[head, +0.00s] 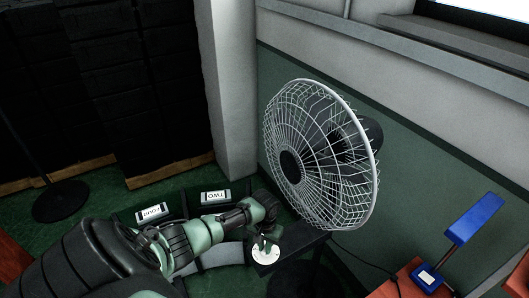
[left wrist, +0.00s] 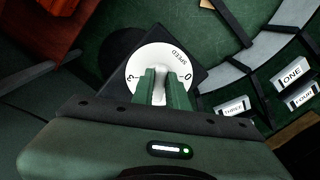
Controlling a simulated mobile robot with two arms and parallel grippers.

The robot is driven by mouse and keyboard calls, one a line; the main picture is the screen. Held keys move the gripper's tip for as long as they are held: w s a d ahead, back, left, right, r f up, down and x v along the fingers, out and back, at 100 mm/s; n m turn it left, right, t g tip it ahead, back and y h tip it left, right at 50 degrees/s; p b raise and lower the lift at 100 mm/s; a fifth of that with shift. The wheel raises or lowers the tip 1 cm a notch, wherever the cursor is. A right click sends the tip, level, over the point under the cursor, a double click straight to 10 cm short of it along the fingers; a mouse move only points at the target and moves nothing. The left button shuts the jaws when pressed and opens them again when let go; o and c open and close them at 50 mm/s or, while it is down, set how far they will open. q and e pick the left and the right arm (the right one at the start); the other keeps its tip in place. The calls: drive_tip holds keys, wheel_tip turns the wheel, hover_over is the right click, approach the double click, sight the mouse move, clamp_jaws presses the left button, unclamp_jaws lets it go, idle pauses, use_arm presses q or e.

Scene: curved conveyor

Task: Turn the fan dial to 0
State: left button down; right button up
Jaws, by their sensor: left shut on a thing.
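The fan (head: 318,160) has a round wire cage and stands by the green wall. Its dial (head: 265,254) is a white disc on a dark box at the fan's foot, and it also shows in the left wrist view (left wrist: 150,63). The disc reads SPEED, with 0 at its right edge and 3 at its left edge. My left gripper (left wrist: 163,82) is over the disc, its two green fingers shut on the dial's pale knob. The fingers hide most of the knob, so its exact pointing is unclear. My right gripper is not in view.
A curved conveyor (left wrist: 231,73) runs beside the dial, with white labelled blocks such as ONE (left wrist: 291,74) and TWO (head: 215,197) near it. A blue lever (head: 474,219) stands at the right. A dark round stand base (head: 61,201) is at the left.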

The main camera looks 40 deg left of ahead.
use_arm(q)
drive_tip(key=shift+n, duration=1.1)
drive_tip(key=c, duration=1.4)
unclamp_jaws()
drive_tip(key=shift+r, duration=0.1)
drive_tip(key=shift+w+r, duration=0.1)
drive_tip(key=shift+r, duration=0.25)
wheel_tip(320, 180, up, 7)
drive_tip(key=shift+f+b, duration=0.1)
drive_tip(key=shift+b, duration=0.55)
